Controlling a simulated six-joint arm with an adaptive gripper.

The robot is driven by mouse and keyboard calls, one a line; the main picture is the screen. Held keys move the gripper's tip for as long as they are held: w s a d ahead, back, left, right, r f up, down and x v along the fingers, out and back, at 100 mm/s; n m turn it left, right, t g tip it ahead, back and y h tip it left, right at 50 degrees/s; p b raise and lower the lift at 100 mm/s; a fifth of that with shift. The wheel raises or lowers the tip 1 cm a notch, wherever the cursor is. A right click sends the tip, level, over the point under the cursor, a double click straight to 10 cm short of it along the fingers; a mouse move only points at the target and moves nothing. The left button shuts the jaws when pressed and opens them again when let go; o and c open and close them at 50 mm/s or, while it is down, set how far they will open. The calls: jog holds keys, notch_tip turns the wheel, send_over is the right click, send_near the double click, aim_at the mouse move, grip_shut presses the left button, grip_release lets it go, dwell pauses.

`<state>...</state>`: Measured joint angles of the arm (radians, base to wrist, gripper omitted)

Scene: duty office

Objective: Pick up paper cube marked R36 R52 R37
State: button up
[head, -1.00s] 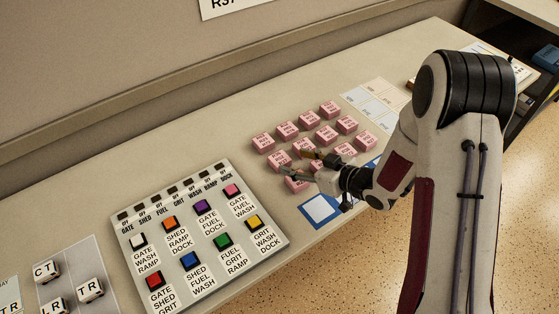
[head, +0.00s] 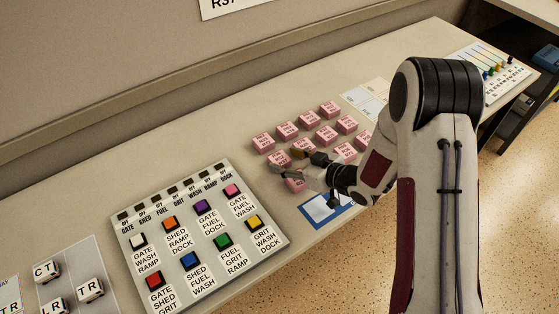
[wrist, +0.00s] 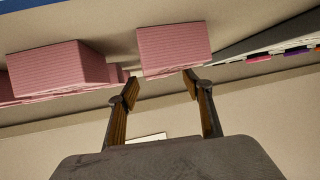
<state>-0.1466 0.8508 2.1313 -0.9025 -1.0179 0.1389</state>
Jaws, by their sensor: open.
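Several pink paper cubes with small printed labels stand in rows on the desk in the head view, one of them at the back (head: 329,109). The labels are too small to read, so I cannot tell which cube is marked R36 R52 R37. My gripper (head: 303,161) is open over the near-left part of the group and hides some cubes. In the wrist view my gripper (wrist: 160,85) shows its two fingers apart, with one pink cube (wrist: 174,50) just beyond the fingertips and roughly between them. Another pink cube (wrist: 62,70) is to its left. The space between the fingers is empty.
A button panel (head: 277,236) with coloured buttons lies left of the cubes. A blue-bordered card (head: 313,214) lies at the desk's front edge. A pale sheet (head: 365,97) lies behind right. Lettered cubes (head: 47,271) are at far left. Coloured pegs (head: 497,68) stand at far right.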

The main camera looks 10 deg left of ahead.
aim_at(281, 159)
jog(key=shift+x, duration=1.9)
jog(key=shift+s+f, duration=0.1)
jog(key=c, duration=1)
